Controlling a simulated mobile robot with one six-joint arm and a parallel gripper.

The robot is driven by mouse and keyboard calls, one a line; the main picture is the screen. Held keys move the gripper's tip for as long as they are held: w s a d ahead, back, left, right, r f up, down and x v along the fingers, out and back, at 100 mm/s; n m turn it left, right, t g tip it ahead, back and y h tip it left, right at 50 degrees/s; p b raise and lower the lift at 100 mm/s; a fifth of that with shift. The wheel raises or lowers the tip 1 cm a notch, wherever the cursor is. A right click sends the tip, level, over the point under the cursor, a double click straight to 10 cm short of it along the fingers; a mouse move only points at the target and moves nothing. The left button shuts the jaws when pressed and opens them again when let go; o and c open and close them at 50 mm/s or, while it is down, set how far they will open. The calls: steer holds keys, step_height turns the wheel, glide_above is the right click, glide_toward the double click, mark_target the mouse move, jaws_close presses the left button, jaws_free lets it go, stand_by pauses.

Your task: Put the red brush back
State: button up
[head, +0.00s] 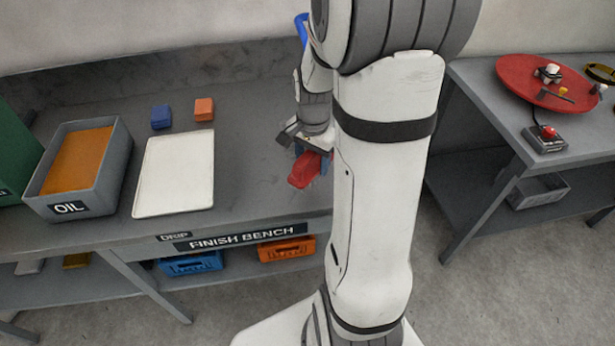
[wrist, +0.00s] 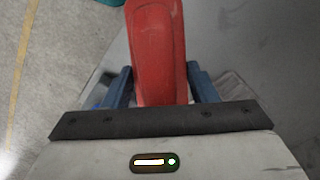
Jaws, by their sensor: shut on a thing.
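The red brush (head: 304,170) is in my gripper, over the right part of the finish bench (head: 262,190). In the wrist view the red brush (wrist: 157,50) lies between the two blue fingers of my gripper (wrist: 158,88), which are shut on it. Its far end runs out of the top of that view. In the head view my gripper (head: 312,160) is partly hidden behind my arm. I cannot tell whether the brush touches the bench top.
A grey oil tray (head: 42,203) and a white drip sheet (head: 175,172) are on the left of the bench. A blue block (head: 161,117) and an orange block (head: 204,109) sit behind. Bins (head: 190,264) stand below. A second table (head: 490,90) with a red disc is right.

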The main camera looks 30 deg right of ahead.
step_height(320, 180, down, 3)
steer(key=shift+r, duration=0.1)
steer(key=shift+f, duration=2.05)
steer(key=shift+f, duration=0.1)
steer(key=shift+f, duration=0.15)
steer(key=o, duration=1.1)
